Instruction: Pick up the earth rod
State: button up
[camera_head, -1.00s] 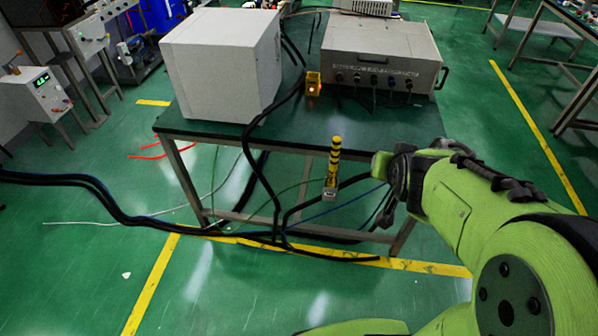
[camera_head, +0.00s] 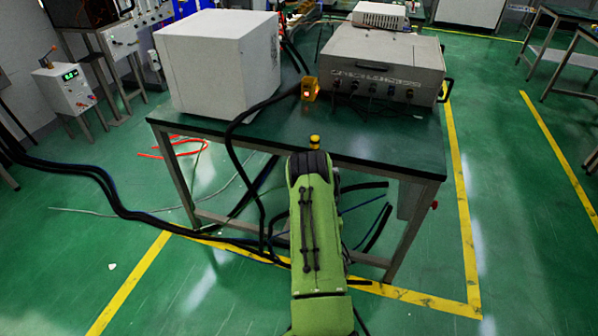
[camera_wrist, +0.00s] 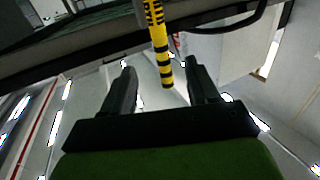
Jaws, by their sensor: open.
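The earth rod is a yellow rod with black bands. In the head view only its yellow top (camera_head: 315,141) shows at the table's front edge; my arm hides the rest. In the wrist view the rod (camera_wrist: 159,45) comes down from the top of the picture, and its end lies between my two fingers. My gripper (camera_wrist: 160,68) is open, one dark finger on each side of the rod with visible gaps. I cannot tell whether the rod is fully between the fingers in depth. My gripper is hidden behind my arm in the head view.
The dark green table (camera_head: 410,146) carries a white box (camera_head: 200,75), a grey instrument (camera_head: 385,65) and a small yellow device (camera_head: 310,88) with a lit lamp. Black cables (camera_head: 100,175) hang at the table's front and run over the floor to the left.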

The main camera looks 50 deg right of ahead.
jog(key=b+x, duration=0.1)
jog(key=x, duration=1.4)
jog(key=shift+s+r, duration=0.15)
jog(key=shift+r, duration=0.05)
grip_shut()
